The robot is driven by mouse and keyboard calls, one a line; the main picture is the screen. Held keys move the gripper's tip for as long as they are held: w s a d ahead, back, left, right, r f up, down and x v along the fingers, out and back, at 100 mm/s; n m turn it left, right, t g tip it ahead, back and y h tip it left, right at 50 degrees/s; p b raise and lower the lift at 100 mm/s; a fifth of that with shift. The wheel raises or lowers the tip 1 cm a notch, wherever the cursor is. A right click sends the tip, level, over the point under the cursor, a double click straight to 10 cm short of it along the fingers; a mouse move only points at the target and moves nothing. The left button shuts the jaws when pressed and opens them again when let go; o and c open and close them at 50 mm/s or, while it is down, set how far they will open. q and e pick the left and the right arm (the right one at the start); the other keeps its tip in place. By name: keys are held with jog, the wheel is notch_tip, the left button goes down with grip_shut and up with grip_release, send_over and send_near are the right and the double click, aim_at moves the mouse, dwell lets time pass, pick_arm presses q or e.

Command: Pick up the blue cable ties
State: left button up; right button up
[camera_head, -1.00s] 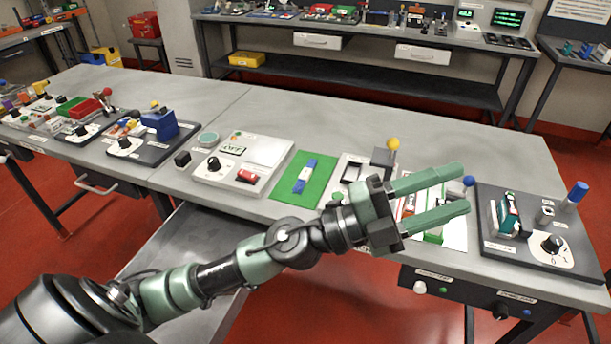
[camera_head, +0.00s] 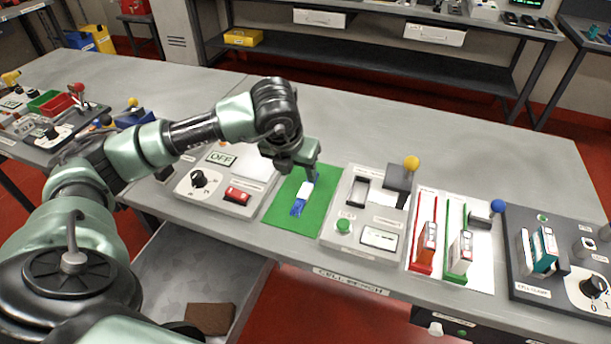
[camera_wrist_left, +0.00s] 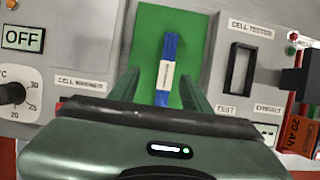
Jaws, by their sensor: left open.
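The blue cable ties (camera_head: 297,208) are a thin bundle with a white band, lying on the green mat (camera_head: 278,219) on the bench. In the left wrist view the bundle (camera_wrist_left: 171,47) lies lengthwise, with its white band (camera_wrist_left: 165,75) near the middle. My left gripper (camera_head: 309,176) is over the far part of the mat, pointing down above the bundle. In the wrist view its two fingers (camera_wrist_left: 160,88) are apart, one on each side of the bundle, with nothing between them clearly gripped. The gripper hides part of the bundle in the head view. My right gripper is not seen.
A cell warmer panel with a red switch (camera_head: 237,194) stands left of the mat. The cell tester (camera_head: 335,222) with a yellow-knobbed lever (camera_head: 411,163) stands right of it. Battery cells (camera_head: 427,246) stand further right. An open drawer (camera_head: 160,262) is below the bench.

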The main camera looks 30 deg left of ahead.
aim_at(307, 186)
pick_arm(q)
jog(key=shift+d+f, duration=0.1)
jog(key=shift+f, duration=0.05)
jog(key=shift+w+d+f+p, duration=0.1)
jog(key=shift+d+f+p, duration=0.1)
jog(key=shift+f+p, duration=0.25)
jog(key=shift+w+d+f+p, duration=0.1)
jog(key=shift+d+f+p, duration=0.15)
jog(key=shift+f, duration=0.25)
jog(key=x, duration=0.1)
jog(key=p+x, duration=0.1)
jog(key=x, duration=0.1)
jog(key=shift+w, duration=0.25)
jog(key=shift+w+f, duration=0.25)
jog(key=shift+f, duration=0.3)
jog(key=shift+c, duration=1.2)
grip_shut()
jog(key=shift+r, duration=0.1)
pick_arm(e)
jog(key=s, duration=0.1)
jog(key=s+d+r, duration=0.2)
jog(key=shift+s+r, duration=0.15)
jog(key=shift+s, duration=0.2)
